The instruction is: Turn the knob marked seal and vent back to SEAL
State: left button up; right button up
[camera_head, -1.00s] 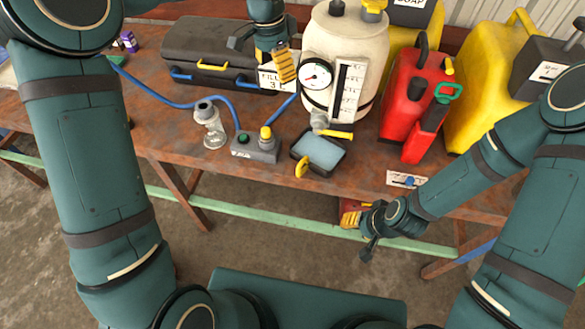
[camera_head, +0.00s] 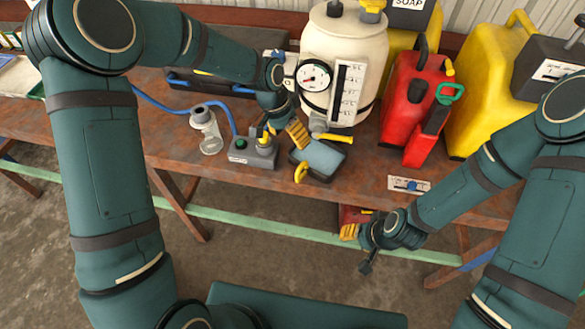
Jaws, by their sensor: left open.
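A grey control box (camera_head: 253,155) stands near the table's front edge, with a green button on its left and a yellow-topped knob (camera_head: 264,139) on its right. Its lettering is too small to read, so I cannot confirm the seal and vent marking. My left gripper (camera_head: 281,130) is open, reaching down in front of the white tank at the knob. One finger with a yellow pad is right of the knob; the other is partly hidden, and I cannot tell whether they touch it. My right gripper (camera_head: 362,248) hangs in front of the table, away from the box; its jaw opening is unclear.
A white tank (camera_head: 345,45) with a gauge stands behind, its yellow-handled valve (camera_head: 331,136) close to the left gripper. A dark tray (camera_head: 319,159) sits right of the box, a clear bottle (camera_head: 207,132) left. Red cans (camera_head: 410,105) and a blue hose are nearby.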

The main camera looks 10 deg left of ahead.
aim_at(296, 172)
pick_arm(q)
jog(key=s+f, duration=0.1)
jog(key=f, duration=0.1)
jog(key=s+d+f+n+b, duration=0.1)
jog(key=f, duration=0.2)
jog(key=s+f+n+h, duration=0.1)
jog(key=s+f, duration=0.1)
jog(key=f, duration=0.1)
jog(key=shift+d+b, duration=0.2)
jog(key=shift+b, duration=0.1)
jog(key=s+a+f+n+t+b, duration=0.1)
jog(key=s+f+n+b, duration=0.4)
jog(key=s+f, duration=1)
jog(key=shift+a+f+n+t, duration=0.15)
jog(key=shift+n+t, duration=0.25)
jog(key=shift+n, duration=0.4)
